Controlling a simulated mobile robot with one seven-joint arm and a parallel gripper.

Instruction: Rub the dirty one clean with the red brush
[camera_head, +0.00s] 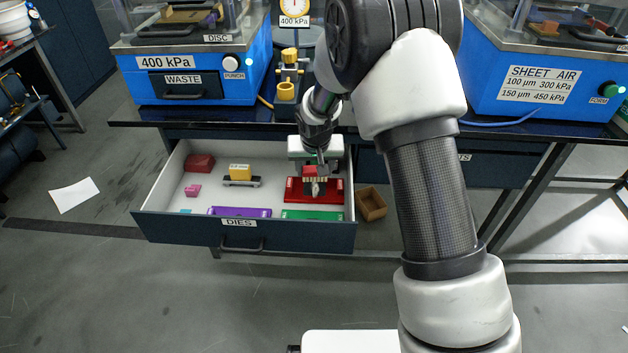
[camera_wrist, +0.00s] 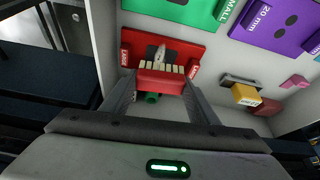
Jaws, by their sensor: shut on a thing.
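My gripper (camera_head: 318,168) reaches down into the open drawer labelled DIES (camera_head: 180,226). It is shut on the red brush (camera_wrist: 160,82), whose pale bristles (camera_wrist: 160,67) point toward the red die. The red die (camera_head: 334,194) is a flat plate with LARGE labels at its ends, and it also shows in the wrist view (camera_wrist: 190,52). A pale grey pointed shape and a dark patch show on its middle, partly hidden by the brush. Whether the bristles touch the die I cannot tell. The green die (camera_head: 318,214), marked SMALL, and the purple die (camera_head: 240,212) lie in front.
The drawer also holds a dark red block (camera_head: 200,163), a yellow block (camera_head: 240,171) on a grey base and a small pink piece (camera_head: 192,191). Blue machines (camera_head: 205,77) stand on the bench above. An open brown box (camera_head: 371,204) is right of the drawer.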

